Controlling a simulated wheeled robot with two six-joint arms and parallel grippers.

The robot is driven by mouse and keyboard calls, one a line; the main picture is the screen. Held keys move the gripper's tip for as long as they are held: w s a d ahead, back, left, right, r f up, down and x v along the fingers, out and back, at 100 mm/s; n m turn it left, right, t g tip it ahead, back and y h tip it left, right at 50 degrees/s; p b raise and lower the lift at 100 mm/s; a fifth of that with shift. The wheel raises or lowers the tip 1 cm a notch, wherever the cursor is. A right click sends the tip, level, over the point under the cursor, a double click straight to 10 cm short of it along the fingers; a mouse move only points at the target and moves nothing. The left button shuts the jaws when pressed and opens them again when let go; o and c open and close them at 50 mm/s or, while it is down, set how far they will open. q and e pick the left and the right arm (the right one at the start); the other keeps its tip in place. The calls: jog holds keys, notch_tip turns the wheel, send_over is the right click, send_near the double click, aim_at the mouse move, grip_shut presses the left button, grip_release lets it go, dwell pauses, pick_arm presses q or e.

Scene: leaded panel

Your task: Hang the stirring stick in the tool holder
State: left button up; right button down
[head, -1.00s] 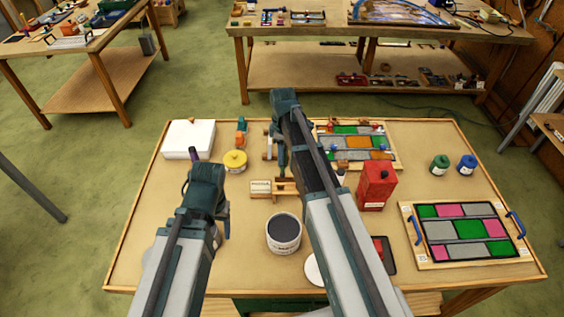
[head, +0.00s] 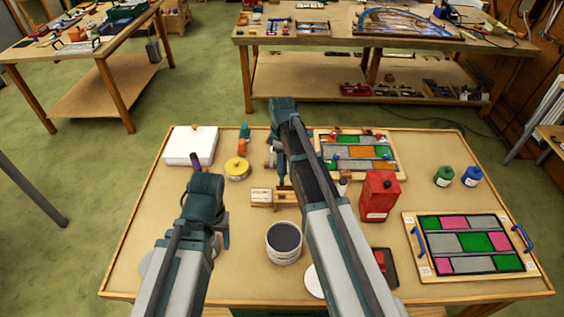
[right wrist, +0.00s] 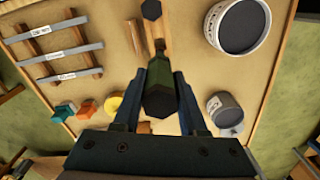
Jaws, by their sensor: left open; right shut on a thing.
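My right gripper (right wrist: 158,76) is shut on a green, six-sided handle (right wrist: 158,103), which I take to be the stirring stick. The stick points away from the wrist camera, toward the bench. In the head view my right gripper (head: 282,178) points down just above or at the tool holder (head: 262,198), a small wooden stand with a pale label. Pale wood of the stand shows past the stick in the right wrist view (right wrist: 134,36). I cannot tell whether the stick touches it. My left gripper (head: 221,235) is open, left of the holder and over the bench.
A tub of dark stuff (head: 284,242) stands in front of the holder, and a grey mug (right wrist: 225,110) near it. A yellow tin (head: 237,168), white box (head: 190,147), red can (head: 380,196) and leaded panel (head: 470,243) stand around.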

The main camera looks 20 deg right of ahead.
aim_at(282, 181)
jog(key=shift+f+b, duration=5.75)
jog(key=shift+f, duration=0.35)
jog(key=shift+c, duration=1.8)
grip_release()
jog(key=shift+r, duration=0.15)
notch_tip(282, 181, up, 14)
jog(key=p, duration=1.4)
jog(key=shift+f, duration=0.2)
